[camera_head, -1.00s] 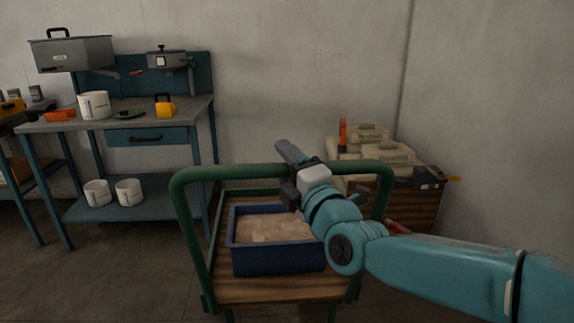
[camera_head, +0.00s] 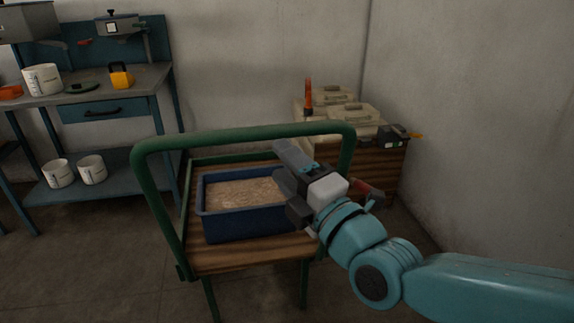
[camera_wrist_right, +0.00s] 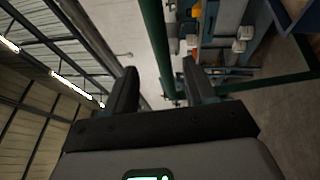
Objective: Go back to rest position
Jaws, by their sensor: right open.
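My right gripper (camera_head: 287,180) is in front of the green-framed cart, by the right end of the blue bin. In the right wrist view its two fingers (camera_wrist_right: 159,88) stand apart with nothing between them. My right arm comes in from the lower right in the head view. My left gripper shows in neither view.
A cart (camera_head: 215,262) with a green tube handle (camera_head: 245,135) holds a blue bin (camera_head: 245,222) of tan grainy material. A workbench (camera_head: 140,80) stands at the left. Cases (camera_head: 352,115) sit on a wooden crate (camera_head: 377,168) behind the cart. Floor at the lower left is clear.

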